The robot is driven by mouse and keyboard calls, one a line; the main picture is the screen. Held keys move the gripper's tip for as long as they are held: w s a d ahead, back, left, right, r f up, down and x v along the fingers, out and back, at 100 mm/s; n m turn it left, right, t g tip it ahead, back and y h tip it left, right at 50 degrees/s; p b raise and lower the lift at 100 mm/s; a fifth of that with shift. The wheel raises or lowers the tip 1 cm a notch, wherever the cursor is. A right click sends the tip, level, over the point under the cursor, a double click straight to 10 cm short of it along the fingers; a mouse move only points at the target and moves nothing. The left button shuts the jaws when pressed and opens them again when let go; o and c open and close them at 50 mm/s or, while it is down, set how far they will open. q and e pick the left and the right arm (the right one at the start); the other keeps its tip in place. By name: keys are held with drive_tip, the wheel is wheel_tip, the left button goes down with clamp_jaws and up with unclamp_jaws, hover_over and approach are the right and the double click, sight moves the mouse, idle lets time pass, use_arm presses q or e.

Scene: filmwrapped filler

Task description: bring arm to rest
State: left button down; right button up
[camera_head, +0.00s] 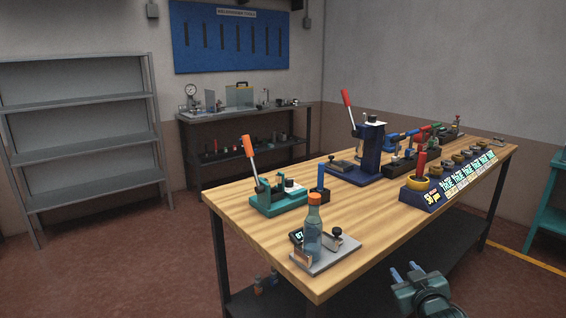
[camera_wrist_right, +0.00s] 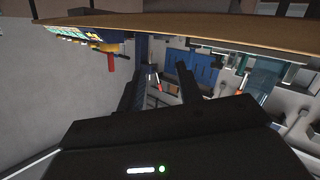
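My right gripper (camera_head: 408,272) is low at the front right, beside the wooden workbench (camera_head: 262,238) and apart from its front edge. Its two bluish fingers stand apart with nothing between them. In the right wrist view the dark fingers of the right gripper (camera_wrist_right: 160,84) are also spread and empty, and the picture is tilted so the bench edge runs along the top. My left gripper does not show in either view.
The bench holds a bottle (camera_head: 313,232) on a grey plate, a green lever press (camera_head: 277,197), a blue press (camera_head: 369,150) and a labelled rack (camera_head: 425,197). Grey shelves (camera_head: 82,147) stand left. A teal stand (camera_head: 548,225) is at right. Floor right of my gripper looks clear.

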drive_tip(key=s+a+f+g+y, duration=0.2)
drive_tip(key=s+a+f, duration=0.6)
drive_tip(key=s+f, duration=0.45)
drive_tip(key=s+a+f+g, duration=0.1)
drive_tip(key=s+a, duration=0.2)
drive_tip(key=s, duration=0.7)
drive_tip(key=s+a+f+g+y, duration=0.1)
drive_tip(key=s+a, duration=0.3)
drive_tip(key=s, duration=0.6)
drive_tip(key=shift+s+a+f+g+y, duration=0.2)
drive_tip(key=shift+s+f+g+y, duration=0.1)
drive_tip(key=shift+f+g, duration=0.2)
